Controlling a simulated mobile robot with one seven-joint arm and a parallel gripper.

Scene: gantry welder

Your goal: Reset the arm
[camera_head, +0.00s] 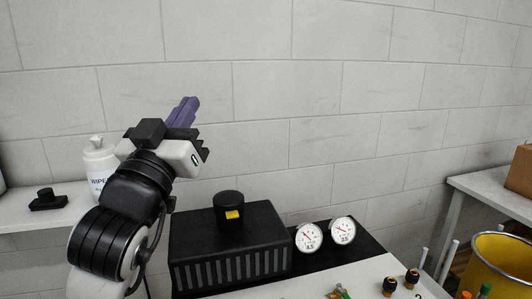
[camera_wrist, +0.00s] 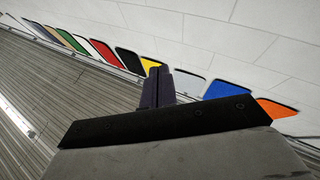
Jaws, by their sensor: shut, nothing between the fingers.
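My arm rises from the bottom left in the head view. My gripper (camera_head: 188,108) is up in front of the white block wall, pointing up and slightly right. Its purple fingers lie together with nothing between them. In the wrist view my gripper (camera_wrist: 158,78) shows as two dark purple fingers side by side, shut and empty. They touch nothing that I can see.
A black vented box (camera_head: 231,245) with a black knob on top stands below my gripper. Two dial gauges (camera_head: 325,233) sit to its right. A white wipes bottle (camera_head: 101,164) stands on the left shelf. A yellow bin (camera_head: 501,262) is at right. Coloured panels (camera_wrist: 227,90) line the wall.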

